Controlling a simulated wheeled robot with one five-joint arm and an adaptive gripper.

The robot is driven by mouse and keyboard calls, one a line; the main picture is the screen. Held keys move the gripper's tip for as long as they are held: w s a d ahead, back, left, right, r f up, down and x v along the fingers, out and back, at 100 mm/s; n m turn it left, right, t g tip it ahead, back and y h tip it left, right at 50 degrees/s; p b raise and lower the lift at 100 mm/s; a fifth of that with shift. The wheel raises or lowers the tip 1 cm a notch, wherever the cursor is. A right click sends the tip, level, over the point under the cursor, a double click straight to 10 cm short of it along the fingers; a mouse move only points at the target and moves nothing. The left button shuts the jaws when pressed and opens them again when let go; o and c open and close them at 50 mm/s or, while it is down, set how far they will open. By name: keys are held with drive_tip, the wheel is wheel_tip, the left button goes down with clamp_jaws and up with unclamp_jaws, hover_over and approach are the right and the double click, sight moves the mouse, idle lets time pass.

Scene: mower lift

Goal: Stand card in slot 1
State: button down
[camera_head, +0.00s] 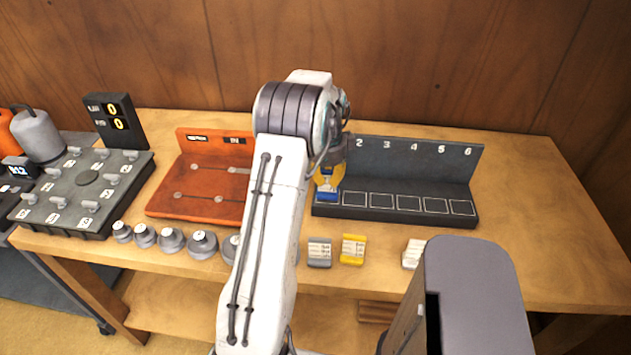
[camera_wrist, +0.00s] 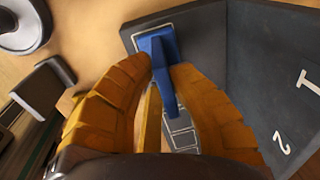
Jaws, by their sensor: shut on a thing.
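A dark rack (camera_head: 400,165) with numbered slots stands at the back right of the bench; 2 to 6 show along its back wall. Its base and the numerals 1 and 2 also show in the wrist view (camera_wrist: 262,75). My gripper (camera_head: 329,178) has yellow fingers and is shut on a blue card (camera_head: 327,193) at the rack's left end. In the wrist view, the blue card (camera_wrist: 160,55) is between the fingertips, over the white outline of slot 1. Its foot looks at or very near the base; whether it touches I cannot tell.
A grey card (camera_head: 319,252), a yellow card (camera_head: 353,250) and a pale card (camera_head: 413,253) lie in front of the rack. An orange board (camera_head: 195,180) and several grey weights (camera_head: 203,245) are to the left. Slots 2 to 6 look empty.

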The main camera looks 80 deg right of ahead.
sight(327, 195)
drive_tip(key=shift+s+f, duration=0.15)
drive_tip(key=c, duration=1.7)
unclamp_jaws()
drive_tip(key=shift+f, duration=0.1)
drive_tip(key=o, duration=0.4)
drive_tip(key=shift+a+r+b, duration=0.2)
drive_tip(key=shift+r+b, duration=0.5)
drive_tip(key=shift+r, duration=1.35)
drive_tip(key=shift+a+r+b, duration=0.25)
drive_tip(key=shift+r+b, duration=0.45)
drive_tip(key=shift+r, duration=1.4)
drive_tip(key=shift+a+r+b, duration=0.2)
drive_tip(key=shift+r+b, duration=0.5)
drive_tip(key=shift+r, duration=1.35)
